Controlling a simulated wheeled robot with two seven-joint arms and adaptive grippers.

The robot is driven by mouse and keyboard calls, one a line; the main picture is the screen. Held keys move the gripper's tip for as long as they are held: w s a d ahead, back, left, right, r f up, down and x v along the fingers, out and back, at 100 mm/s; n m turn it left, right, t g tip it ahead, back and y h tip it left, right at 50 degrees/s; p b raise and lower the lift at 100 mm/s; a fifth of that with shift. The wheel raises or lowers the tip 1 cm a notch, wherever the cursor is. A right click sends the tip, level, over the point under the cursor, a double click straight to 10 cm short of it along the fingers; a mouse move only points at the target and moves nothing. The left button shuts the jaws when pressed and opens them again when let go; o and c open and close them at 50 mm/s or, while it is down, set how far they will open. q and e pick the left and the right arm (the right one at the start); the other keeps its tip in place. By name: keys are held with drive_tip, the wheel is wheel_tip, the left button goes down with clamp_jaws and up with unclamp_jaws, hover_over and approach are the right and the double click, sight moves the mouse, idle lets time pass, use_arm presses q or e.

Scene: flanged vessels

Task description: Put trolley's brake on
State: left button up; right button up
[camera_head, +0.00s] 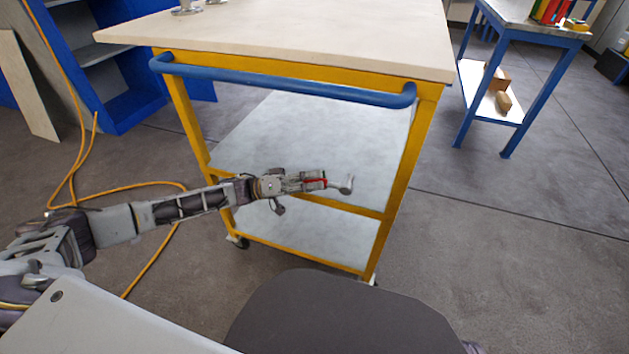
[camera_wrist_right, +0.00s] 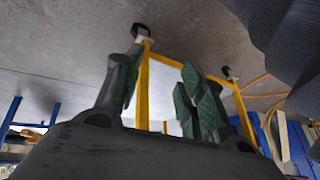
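The trolley (camera_head: 400,165) has a yellow frame, a pale wooden top, a blue push handle (camera_head: 285,84) and two grey shelves. A dark caster (camera_head: 237,241) shows at its near left corner; the near right caster is mostly hidden behind the leg. No brake lever can be made out. My left gripper (camera_head: 325,184) hangs in front of the shelves, with a small red part and a curved metallic end; its opening is unclear. In the right wrist view, the trolley appears inverted, with casters (camera_wrist_right: 140,31) and (camera_wrist_right: 228,72). My right gripper (camera_wrist_right: 162,78) is open, its green-padded fingers apart and empty.
A blue-legged table (camera_head: 525,30) with wooden blocks on its lower shelf stands at the back right. A blue shelf unit (camera_head: 125,105) and an orange cable (camera_head: 78,165) are at the left. The floor right of the trolley is clear.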

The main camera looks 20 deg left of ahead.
use_arm(q)
clamp_jaws()
